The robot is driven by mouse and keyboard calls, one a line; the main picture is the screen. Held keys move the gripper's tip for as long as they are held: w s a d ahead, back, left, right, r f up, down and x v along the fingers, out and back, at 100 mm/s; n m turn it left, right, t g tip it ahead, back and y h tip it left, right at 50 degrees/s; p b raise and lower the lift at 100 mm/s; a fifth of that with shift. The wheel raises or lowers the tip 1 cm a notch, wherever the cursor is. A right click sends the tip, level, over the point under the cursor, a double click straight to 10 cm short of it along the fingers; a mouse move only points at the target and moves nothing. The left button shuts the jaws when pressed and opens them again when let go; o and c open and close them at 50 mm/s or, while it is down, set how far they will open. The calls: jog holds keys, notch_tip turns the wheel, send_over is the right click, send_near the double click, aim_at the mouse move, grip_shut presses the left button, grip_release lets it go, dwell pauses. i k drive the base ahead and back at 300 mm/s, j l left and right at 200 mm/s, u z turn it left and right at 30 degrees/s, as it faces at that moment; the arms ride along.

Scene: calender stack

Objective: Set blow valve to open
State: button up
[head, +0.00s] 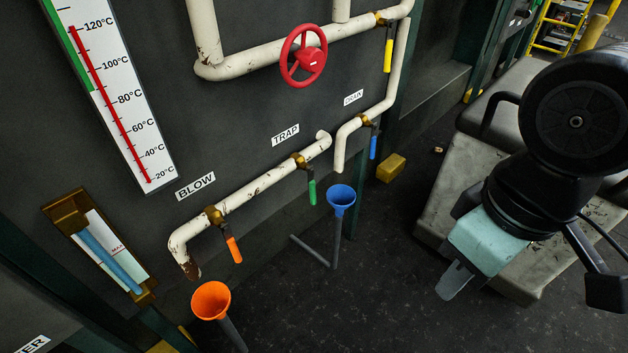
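The blow valve (213,215) is a brass fitting on the cream pipe, just below the BLOW label (195,185). Its orange handle (233,249) hangs downward and slightly right, across the line of the pipe. My gripper (455,281) is at the right of the view, well apart from the valve. It points down and to the left, with a grey finger part below a pale teal body. I cannot tell whether its fingers are open or shut. Nothing is seen held in it.
The TRAP valve has a green handle (312,191), and the DRAIN valve a blue one (373,147). A yellow handle (388,55) and red handwheel (303,56) are above. An orange funnel (211,300) and blue funnel (341,200) stand below the pipes. Dark floor (370,270) is clear between.

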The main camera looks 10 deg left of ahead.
aim_at(228, 236)
jog(key=u, duration=1.25)
